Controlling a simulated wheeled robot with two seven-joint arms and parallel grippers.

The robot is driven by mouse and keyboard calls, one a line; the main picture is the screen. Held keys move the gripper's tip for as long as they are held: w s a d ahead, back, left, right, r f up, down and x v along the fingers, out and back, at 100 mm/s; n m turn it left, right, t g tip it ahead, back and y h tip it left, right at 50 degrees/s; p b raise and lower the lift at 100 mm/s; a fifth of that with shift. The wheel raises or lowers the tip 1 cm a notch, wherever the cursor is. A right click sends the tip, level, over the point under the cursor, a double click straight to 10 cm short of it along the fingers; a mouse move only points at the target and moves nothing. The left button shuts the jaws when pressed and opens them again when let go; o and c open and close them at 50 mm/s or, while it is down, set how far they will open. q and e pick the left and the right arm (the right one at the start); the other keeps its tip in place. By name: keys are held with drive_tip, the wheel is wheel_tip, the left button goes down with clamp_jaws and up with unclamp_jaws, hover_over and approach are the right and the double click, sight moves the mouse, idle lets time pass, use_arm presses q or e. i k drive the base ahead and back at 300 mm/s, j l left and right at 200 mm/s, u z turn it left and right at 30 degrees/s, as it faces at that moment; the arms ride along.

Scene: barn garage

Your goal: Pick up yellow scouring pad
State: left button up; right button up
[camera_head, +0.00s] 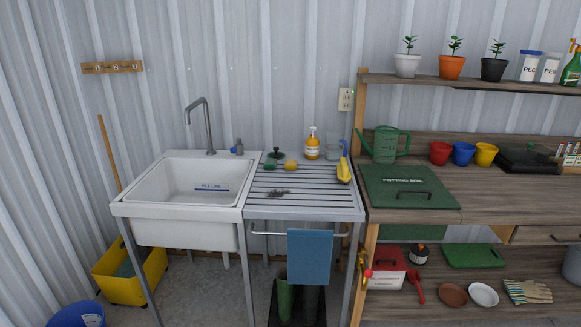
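A small rounded yellow-orange object (291,165), which looks like the yellow scouring pad, lies on the slatted metal drainboard (315,205) right of the white sink. It is near the back edge, in front of an orange pump bottle. A small green object (269,167) lies just left of it. A larger yellow item (344,171) with a blue handle stands or leans at the drainboard's right side; its exact kind is hard to tell. Neither of my grippers is in view.
The orange pump bottle (312,147) and a clear container (333,149) stand behind. A dark item (278,193) lies mid-drainboard. The sink (190,160) and faucet (207,125) are left; the potting bench (455,185) is right. The drainboard's front is clear; a blue towel (310,257) hangs below.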

sight(290, 165)
drive_tip(key=i+j+u, duration=0.25)
drive_tip(key=i, duration=0.2)
drive_tip(key=i+j+u, duration=0.25)
drive_tip(key=i, duration=0.2)
drive_tip(key=l, duration=0.1)
